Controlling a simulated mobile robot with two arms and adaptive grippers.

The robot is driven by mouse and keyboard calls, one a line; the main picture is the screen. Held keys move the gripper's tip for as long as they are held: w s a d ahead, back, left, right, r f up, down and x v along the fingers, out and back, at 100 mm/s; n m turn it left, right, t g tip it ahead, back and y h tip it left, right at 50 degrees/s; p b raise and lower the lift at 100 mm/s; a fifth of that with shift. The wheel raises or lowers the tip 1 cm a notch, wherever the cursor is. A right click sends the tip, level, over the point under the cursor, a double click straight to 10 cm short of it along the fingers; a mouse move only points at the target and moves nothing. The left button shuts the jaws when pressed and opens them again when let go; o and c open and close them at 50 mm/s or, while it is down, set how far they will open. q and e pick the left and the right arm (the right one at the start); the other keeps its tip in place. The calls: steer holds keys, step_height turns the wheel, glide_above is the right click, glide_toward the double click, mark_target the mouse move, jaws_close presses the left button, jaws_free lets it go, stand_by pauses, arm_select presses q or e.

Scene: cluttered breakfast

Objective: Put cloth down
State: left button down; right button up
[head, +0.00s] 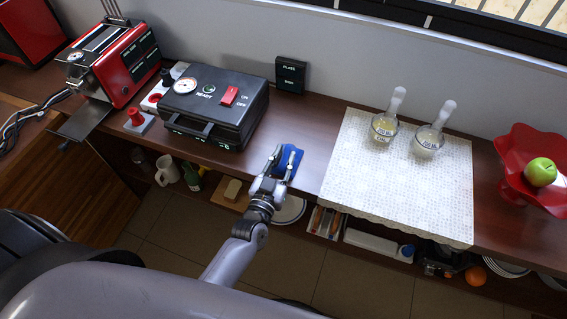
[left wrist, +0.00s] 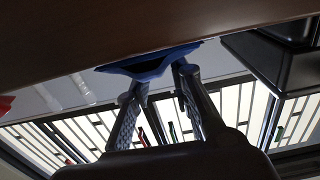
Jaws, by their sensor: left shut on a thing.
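A blue cloth (head: 288,160) is at the dark wooden counter, between the black waffle-maker-like appliance and the white lace mat. My left gripper (head: 284,163) reaches up from below and is shut on the cloth. In the left wrist view the cloth (left wrist: 150,65) is bunched at the fingertips of my left gripper (left wrist: 160,80), close against the brown surface. I cannot tell whether the cloth touches the counter. My right gripper is not in view.
The black appliance (head: 215,105) stands left of the cloth. The white mat (head: 350,170) on the right holds two measuring cups (head: 384,127) (head: 428,141). A red bowl (head: 513,150) with a green apple (head: 541,172) stands far right.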

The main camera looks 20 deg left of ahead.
arm_select(q)
steer(key=shift+r, duration=0.1)
steer(key=shift+f, duration=0.2)
steer(key=c, duration=1.4)
jaws_free()
steer(key=shift+r, duration=0.3)
steer(key=s, duration=1.2)
steer(key=shift+a+f+b, duration=0.1)
steer(key=shift+a+b, duration=0.1)
steer(key=shift+b, duration=0.1)
